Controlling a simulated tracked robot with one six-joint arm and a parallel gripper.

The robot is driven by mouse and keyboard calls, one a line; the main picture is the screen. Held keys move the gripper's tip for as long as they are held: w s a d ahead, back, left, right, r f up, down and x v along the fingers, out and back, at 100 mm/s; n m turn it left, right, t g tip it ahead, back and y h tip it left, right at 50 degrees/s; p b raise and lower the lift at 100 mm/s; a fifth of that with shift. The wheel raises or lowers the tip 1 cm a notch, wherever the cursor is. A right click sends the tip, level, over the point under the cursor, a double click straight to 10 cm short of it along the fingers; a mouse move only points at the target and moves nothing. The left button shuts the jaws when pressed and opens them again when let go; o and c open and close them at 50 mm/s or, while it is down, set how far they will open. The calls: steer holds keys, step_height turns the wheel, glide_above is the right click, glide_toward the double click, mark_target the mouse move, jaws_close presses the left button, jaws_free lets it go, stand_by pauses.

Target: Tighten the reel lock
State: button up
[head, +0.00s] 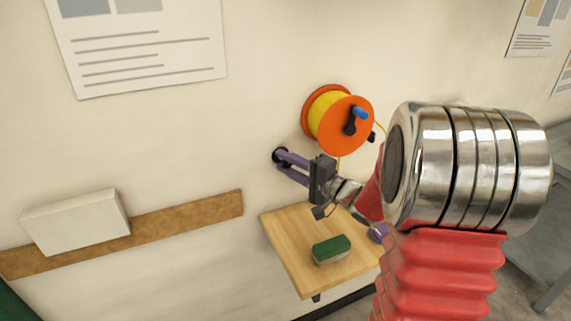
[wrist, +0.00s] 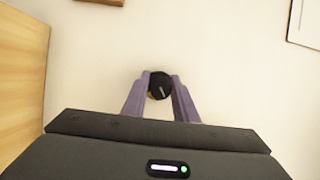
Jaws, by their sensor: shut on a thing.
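An orange reel (head: 357,122) wound with yellow line is mounted on the wall in the head view. It has a black crank (head: 349,127) with a blue handle (head: 360,112). Lower left of the reel, a black round knob (head: 277,155) sits at the wall. My gripper (head: 284,160) has its purple fingers shut on this knob. In the wrist view the knob (wrist: 160,85) shows between the fingertips, with a pale line on its face. I cannot tell for certain that this knob is the reel lock.
A small wooden shelf (head: 290,254) below my gripper bears a green-topped block (head: 331,250). A wooden ledge (head: 190,220) with a white box (head: 78,222) is at left. The wall between ledge and reel is clear. My arm hides the area right of the reel.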

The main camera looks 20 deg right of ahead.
steer(key=m, duration=0.2)
steer(key=m+t, duration=0.1)
steer(key=m, duration=0.1)
steer(key=m+t, duration=0.1)
steer(key=shift+d+f+m, duration=0.1)
steer(key=shift+f+m, duration=0.2)
steer(key=shift+m, duration=0.1)
steer(key=shift+m+t+h, duration=0.4)
steer(key=shift+m+t, duration=0.1)
steer(key=shift+m, duration=0.9)
steer(key=shift+m+t+h, duration=0.4)
steer(key=shift+m+t, duration=0.1)
steer(key=shift+m, duration=0.9)
steer(key=o, duration=0.7)
steer(key=shift+c, duration=0.2)
steer(key=o, duration=0.4)
steer(key=shift+r, duration=0.15)
